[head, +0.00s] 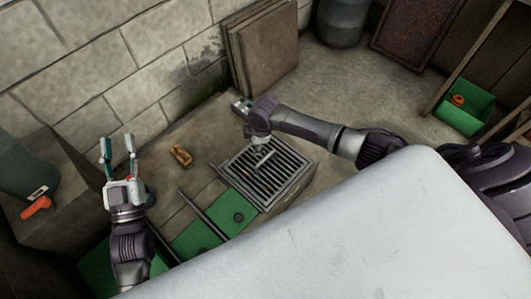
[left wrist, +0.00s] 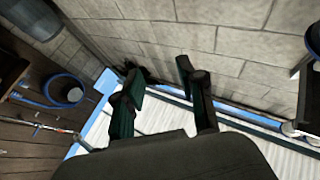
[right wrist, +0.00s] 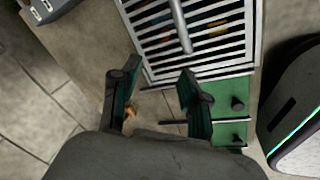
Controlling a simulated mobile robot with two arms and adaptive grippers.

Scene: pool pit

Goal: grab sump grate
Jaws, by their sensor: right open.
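My left gripper (head: 118,146) is open and empty at the left, away from the grate.
Green panels (head: 239,214) with dark knobs adjoin the grate. A small orange-brown item (head: 181,155) lies left of it. Boards (head: 265,50) lean on the block wall behind. A green bin (head: 466,108) stands far right. A white surface (head: 380,230) fills the foreground.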

